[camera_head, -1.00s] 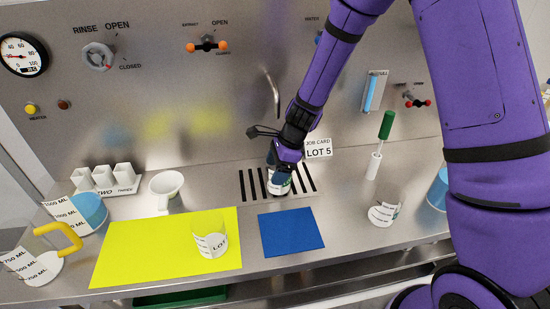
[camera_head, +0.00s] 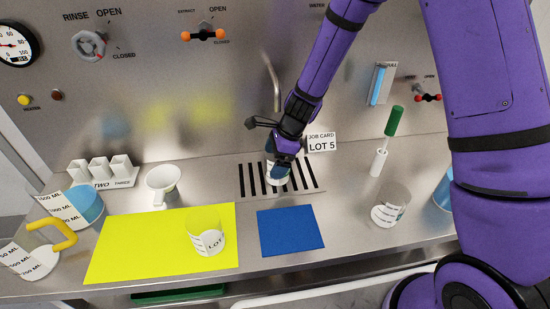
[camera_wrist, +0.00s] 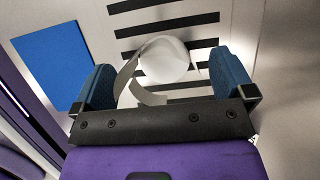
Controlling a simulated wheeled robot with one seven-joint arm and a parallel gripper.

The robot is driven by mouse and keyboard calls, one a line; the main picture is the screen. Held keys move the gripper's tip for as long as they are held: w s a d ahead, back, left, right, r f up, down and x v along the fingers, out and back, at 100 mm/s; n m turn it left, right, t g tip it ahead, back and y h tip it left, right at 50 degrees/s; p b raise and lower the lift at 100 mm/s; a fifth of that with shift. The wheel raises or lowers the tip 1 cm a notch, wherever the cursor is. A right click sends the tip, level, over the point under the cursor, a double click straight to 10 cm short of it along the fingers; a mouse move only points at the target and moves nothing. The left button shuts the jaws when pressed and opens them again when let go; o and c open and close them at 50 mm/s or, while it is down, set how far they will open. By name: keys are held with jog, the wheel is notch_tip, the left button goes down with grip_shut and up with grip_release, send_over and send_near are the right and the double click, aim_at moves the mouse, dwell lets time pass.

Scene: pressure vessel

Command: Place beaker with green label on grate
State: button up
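The beaker (camera_head: 276,178) stands low on the slotted grate (camera_head: 253,181) in the head view, partly hidden by my gripper (camera_head: 281,162). In the wrist view the beaker (camera_wrist: 165,62) is a pale round shape with a curved label strip, between my two blue fingers. The fingers are spread apart, with a visible gap between the beaker and the right finger. The label's colour cannot be made out. The grate's dark slots (camera_wrist: 155,30) lie beneath the beaker in the wrist view.
A blue mat (camera_head: 291,232) lies in front of the grate. A yellow mat (camera_head: 130,250) at left carries another beaker (camera_head: 206,236). A job card (camera_head: 321,142) stands behind the grate. A faucet (camera_head: 275,85) hangs behind.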

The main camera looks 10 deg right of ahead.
jog(key=shift+r, duration=0.15)
jog(key=shift+d+r, duration=0.1)
jog(key=shift+r, duration=0.2)
jog(key=d, duration=1.2)
jog(key=shift+d+r, duration=0.15)
jog(key=shift+r, duration=0.1)
jog(key=s+d+r+n+t, duration=0.1)
jog(key=s+r+n, duration=0.2)
jog(key=r, duration=0.4)
jog(key=s+d+r+n+h, duration=0.1)
jog(key=s+r+n, duration=0.2)
jog(key=r, duration=0.4)
jog(key=s+d+r+n+t, duration=0.1)
jog(key=s+r+n, duration=0.2)
jog(key=r, duration=0.4)
jog(key=s+d+r+n+t+h, duration=0.1)
jog(key=s+r+n, duration=0.3)
jog(key=s, duration=0.4)
jog(key=s+d+r+n+t+h, duration=0.2)
jog(key=s+d+r+n, duration=0.2)
jog(key=s+r, duration=0.3)
jog(key=shift+s+d+n, duration=0.35)
jog(key=shift+s+n, duration=0.15)
jog(key=shift+s, duration=0.5)
